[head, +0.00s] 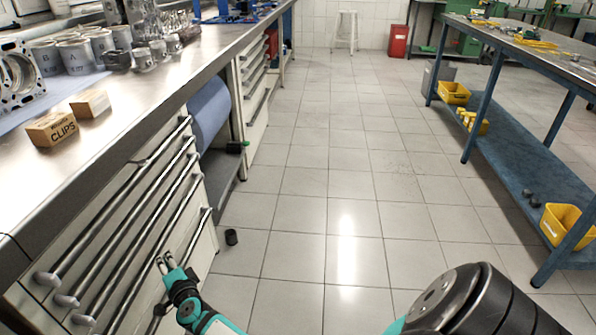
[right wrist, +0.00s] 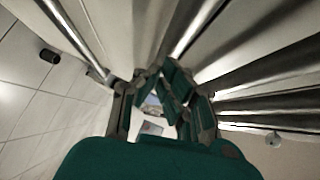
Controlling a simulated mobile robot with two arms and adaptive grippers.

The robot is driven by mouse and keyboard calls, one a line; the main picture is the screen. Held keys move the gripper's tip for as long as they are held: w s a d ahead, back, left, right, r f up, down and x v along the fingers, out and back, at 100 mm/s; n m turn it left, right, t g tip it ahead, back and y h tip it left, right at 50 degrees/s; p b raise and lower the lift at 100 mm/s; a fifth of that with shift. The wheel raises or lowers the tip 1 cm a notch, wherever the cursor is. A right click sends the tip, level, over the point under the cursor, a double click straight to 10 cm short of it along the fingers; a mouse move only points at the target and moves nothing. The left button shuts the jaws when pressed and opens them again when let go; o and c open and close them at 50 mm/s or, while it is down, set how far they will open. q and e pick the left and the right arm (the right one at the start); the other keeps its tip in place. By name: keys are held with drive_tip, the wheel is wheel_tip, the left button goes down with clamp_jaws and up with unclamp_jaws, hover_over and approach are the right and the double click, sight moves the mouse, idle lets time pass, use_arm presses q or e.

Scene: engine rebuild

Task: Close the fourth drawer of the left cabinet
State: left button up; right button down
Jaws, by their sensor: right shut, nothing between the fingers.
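The left cabinet (head: 98,255) stands under the metal worktop, with several drawers, each with a long bar handle. The lowest handle in sight (head: 186,246) stands out farther than the bars above, so its drawer looks partly open. I cannot tell for sure whether it is the fourth. My right gripper (head: 165,263) is shut and empty, in among the lower handles. Contact with them is unclear. In the right wrist view the fingers (right wrist: 165,82) are close together, with one bar (right wrist: 72,32) at the left and other bars at the right. My left gripper is not in view.
Clips boxes (head: 52,129) and engine parts sit on the worktop (head: 62,185). A blue bench (head: 520,165) with yellow bins (head: 566,225) stands at right. The tiled aisle (head: 335,205) between is clear.

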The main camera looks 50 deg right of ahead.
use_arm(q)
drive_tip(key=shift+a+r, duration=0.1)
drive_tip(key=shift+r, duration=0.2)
use_arm(e)
drive_tip(key=shift+w+a, duration=0.2)
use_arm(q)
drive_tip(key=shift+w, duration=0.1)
use_arm(e)
drive_tip(key=shift+a, duration=0.15)
